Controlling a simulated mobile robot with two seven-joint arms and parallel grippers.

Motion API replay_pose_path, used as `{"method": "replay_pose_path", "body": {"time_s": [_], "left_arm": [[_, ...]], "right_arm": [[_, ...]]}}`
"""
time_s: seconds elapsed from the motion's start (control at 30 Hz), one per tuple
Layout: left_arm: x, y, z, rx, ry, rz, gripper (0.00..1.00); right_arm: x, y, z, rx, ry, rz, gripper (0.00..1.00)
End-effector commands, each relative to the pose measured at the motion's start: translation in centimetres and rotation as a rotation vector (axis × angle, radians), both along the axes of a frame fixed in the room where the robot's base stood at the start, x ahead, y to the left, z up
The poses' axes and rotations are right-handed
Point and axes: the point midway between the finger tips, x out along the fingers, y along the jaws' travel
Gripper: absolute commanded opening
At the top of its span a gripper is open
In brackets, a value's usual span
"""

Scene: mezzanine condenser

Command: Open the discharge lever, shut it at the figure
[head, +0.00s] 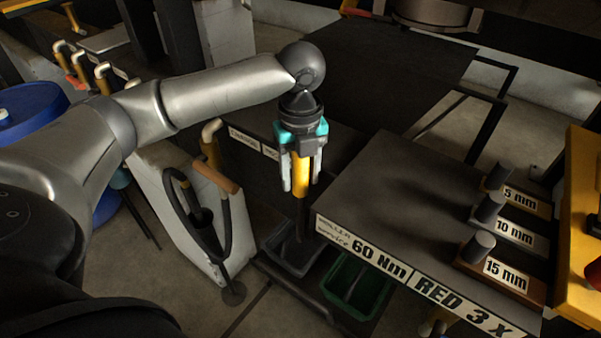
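My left gripper (301,188) points down in the middle of the head view, with teal parts and grey fingers. Its fingers stand apart, one on each side of a yellow upright handle (300,172) on a dark rod. Gaps show beside the handle, so the gripper looks open around or in front of it; contact cannot be told. The handle's top is hidden by the gripper. A partly covered label (243,138), seeming to read "CHARGE", is on the edge to the left. Whether the handle is the discharge lever is not clear. No figure or gauge reading is legible. My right gripper is not in view.
A dark bench (400,190) with "60 Nm" and "RED 3 x" labels stands right, bearing pegs marked 5, 10 and 15 mm. Below are a dark bin (290,254) and a green bin (355,290). A wooden-handled tool (215,178) leans left. A blue drum (35,108) stands far left.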

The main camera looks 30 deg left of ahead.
Motion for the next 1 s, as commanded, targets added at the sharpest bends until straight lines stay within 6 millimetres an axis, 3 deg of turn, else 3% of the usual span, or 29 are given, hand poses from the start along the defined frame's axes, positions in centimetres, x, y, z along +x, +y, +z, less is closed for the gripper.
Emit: {"method": "replay_pose_path", "body": {"time_s": [0.07, 0.47, 1.0], "left_arm": [[0.01, -0.02, 0.02, 0.000, 0.000, 0.000, 0.45], [0.00, 0.00, 0.04, 0.000, 0.000, 0.000, 0.00], [0.00, 0.03, 0.06, 0.001, 0.001, 0.000, 0.00]], "right_arm": [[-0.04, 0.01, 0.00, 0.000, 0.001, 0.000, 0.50], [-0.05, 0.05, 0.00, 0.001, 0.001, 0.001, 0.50], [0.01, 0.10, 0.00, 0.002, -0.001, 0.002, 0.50]]}}
